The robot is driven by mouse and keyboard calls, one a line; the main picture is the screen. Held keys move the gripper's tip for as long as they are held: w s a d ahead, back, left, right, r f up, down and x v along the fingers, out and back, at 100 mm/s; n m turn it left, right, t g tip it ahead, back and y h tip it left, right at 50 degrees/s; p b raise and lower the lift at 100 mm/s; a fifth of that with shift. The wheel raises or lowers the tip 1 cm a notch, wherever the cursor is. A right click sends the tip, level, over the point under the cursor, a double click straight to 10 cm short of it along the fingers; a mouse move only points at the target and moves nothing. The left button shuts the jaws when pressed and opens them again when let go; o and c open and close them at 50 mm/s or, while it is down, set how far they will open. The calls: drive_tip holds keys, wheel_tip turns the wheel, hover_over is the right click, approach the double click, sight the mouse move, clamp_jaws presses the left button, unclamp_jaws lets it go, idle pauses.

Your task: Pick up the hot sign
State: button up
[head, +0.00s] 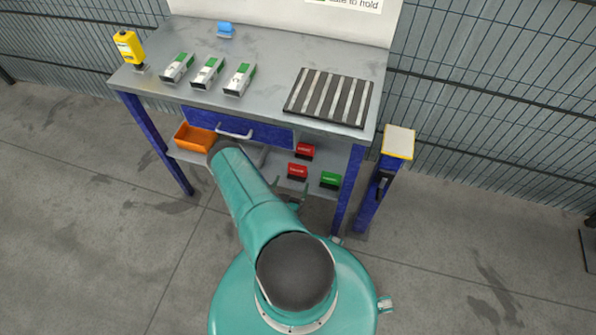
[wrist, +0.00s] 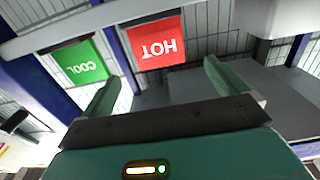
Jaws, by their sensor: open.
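In the wrist view the hot sign (wrist: 157,45) is a red plate with white "HOT" lettering, seen upside down. My gripper (wrist: 161,75) is open, its two green fingers spread on either side of the lower part of the sign, with nothing between them that I can see held. In the head view two red signs show under the table, one farther back (head: 305,151) and one nearer (head: 297,171). Their lettering is too small to read. My gripper is partly hidden behind my arm there, just in front of the nearer one.
A green "COOL" sign (wrist: 82,62) stands beside the hot sign; it also shows in the head view (head: 330,180). An orange bin (head: 195,137) is on the lower shelf at left. Blue table legs (head: 348,190) flank the shelf. A blue post (head: 372,200) stands at right.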

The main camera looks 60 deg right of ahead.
sight(297, 169)
drive_tip(key=d, duration=0.3)
drive_tip(key=w+d, duration=0.1)
drive_tip(key=d, duration=0.6)
drive_tip(key=shift+w+d, duration=0.15)
drive_tip(key=shift+w, duration=0.15)
drive_tip(key=c, duration=1.1)
drive_tip(key=shift+r, duration=0.15)
